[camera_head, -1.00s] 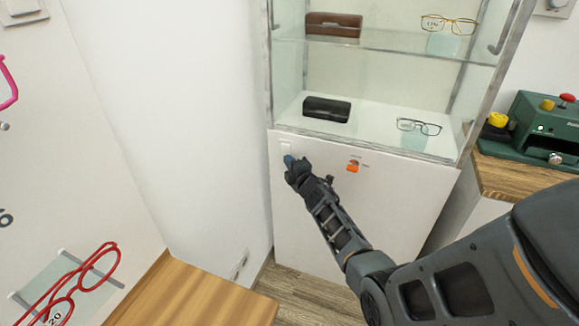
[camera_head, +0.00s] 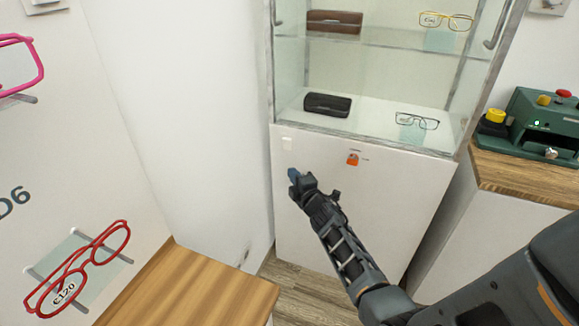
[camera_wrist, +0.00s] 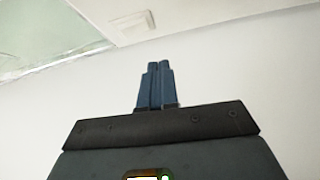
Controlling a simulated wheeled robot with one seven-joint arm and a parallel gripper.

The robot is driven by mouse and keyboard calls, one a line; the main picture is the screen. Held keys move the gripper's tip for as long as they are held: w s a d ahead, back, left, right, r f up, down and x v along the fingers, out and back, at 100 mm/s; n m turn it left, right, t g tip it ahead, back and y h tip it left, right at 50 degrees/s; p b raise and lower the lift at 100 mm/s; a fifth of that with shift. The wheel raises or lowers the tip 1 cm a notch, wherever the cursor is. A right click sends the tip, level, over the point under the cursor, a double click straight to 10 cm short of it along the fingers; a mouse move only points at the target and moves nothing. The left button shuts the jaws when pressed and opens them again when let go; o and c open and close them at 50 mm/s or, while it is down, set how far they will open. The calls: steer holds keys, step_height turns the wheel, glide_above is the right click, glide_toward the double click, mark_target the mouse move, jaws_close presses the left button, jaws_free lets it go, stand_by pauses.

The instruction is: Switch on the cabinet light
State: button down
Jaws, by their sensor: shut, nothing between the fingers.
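The glass display cabinet (camera_head: 372,138) stands on a white base (camera_head: 390,200). A small white rocker switch (camera_head: 287,144) is on the upper left of the base front, below the glass. It also shows at the top of the wrist view (camera_wrist: 132,22), beyond my fingertips. My gripper (camera_head: 292,173) is below the switch in the head view and apart from it. In the wrist view its blue fingers (camera_wrist: 155,68) are shut together with nothing between them. I cannot tell clearly whether the cabinet is lit.
An orange tag or lock (camera_head: 353,159) is on the base front, right of the switch. Glasses (camera_head: 417,122) and a black case (camera_head: 327,104) are inside. A green machine (camera_head: 540,125) stands on the right counter. A wooden top (camera_head: 195,290) is at lower left.

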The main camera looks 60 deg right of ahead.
steer(key=shift+f+v, duration=0.15)
steer(key=shift+v, duration=0.9)
steer(key=shift+f+v, duration=0.15)
steer(key=shift+v, duration=0.9)
